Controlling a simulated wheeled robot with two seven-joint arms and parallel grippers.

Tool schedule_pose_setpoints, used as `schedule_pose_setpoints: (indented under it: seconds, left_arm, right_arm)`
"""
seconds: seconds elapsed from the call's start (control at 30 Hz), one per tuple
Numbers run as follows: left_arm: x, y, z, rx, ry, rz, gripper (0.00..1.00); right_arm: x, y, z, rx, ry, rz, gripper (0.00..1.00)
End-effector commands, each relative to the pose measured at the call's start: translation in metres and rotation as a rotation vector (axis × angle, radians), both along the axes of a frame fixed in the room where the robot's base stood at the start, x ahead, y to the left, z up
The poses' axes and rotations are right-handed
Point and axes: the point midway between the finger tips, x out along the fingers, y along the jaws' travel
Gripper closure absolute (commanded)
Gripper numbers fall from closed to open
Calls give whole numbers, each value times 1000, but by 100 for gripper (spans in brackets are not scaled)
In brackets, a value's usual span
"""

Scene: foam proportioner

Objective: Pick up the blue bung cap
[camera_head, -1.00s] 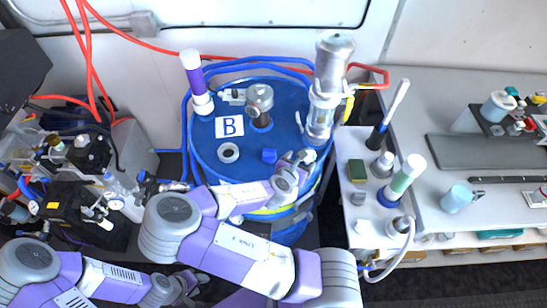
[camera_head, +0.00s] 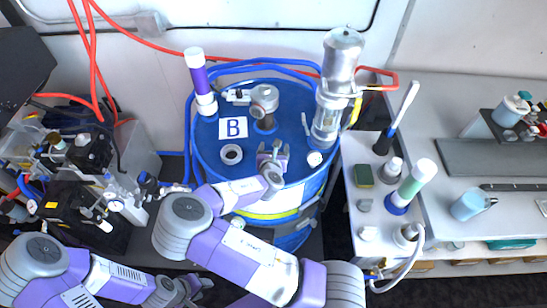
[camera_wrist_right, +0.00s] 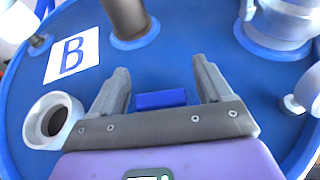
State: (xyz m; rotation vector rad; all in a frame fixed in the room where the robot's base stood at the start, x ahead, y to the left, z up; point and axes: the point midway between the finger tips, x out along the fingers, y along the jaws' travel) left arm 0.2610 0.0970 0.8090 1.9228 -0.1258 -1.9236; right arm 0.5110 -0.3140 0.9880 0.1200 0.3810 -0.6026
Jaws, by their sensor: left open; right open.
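The blue bung cap (camera_wrist_right: 161,99) lies on top of the blue drum (camera_head: 215,172), seen between my right gripper's fingers in the right wrist view. My right gripper (camera_wrist_right: 160,78) is open, with one finger on each side of the cap and a gap on both sides. In the head view, the right gripper (camera_head: 272,155) is over the front part of the drum top, and I cannot make out the cap there. My left gripper (camera_head: 197,284) is low in front of the drum, open and away from the cap.
On the drum, a white ring fitting (camera_head: 231,154) sits left of the right gripper. A grey metal fitting (camera_head: 264,103) stands behind it. A clear-bodied pump (camera_head: 333,85) rises at the right.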

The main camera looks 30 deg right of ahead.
Motion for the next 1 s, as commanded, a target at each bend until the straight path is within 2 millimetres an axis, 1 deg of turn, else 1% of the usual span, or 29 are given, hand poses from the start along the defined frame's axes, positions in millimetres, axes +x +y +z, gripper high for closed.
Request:
schedule_pose_setpoints:
  seconds: [0.2,0.23,0.5,0.57,0.6,0.83,0.93,1.0]
  left_arm:
    - [0,0,0,0,0,0,57]
    - [0,0,0,0,0,0,57]
    - [0,0,0,0,0,0,57]
    - [0,0,0,0,0,0,57]
    - [0,0,0,0,0,0,57]
    - [0,0,0,0,0,0,57]
    - [0,0,3,0,0,0,57]
    - [0,0,5,0,0,0,57]
  right_arm:
    - [1,0,0,0,0,0,21]
    - [1,0,0,0,0,0,24]
    - [1,0,0,0,0,0,66]
    - [1,0,0,0,0,0,75]
    - [1,0,0,0,0,0,78]
    - [1,0,2,1,-1,0,78]
    - [1,0,13,1,-3,0,78]
    - [1,0,26,1,-4,1,78]
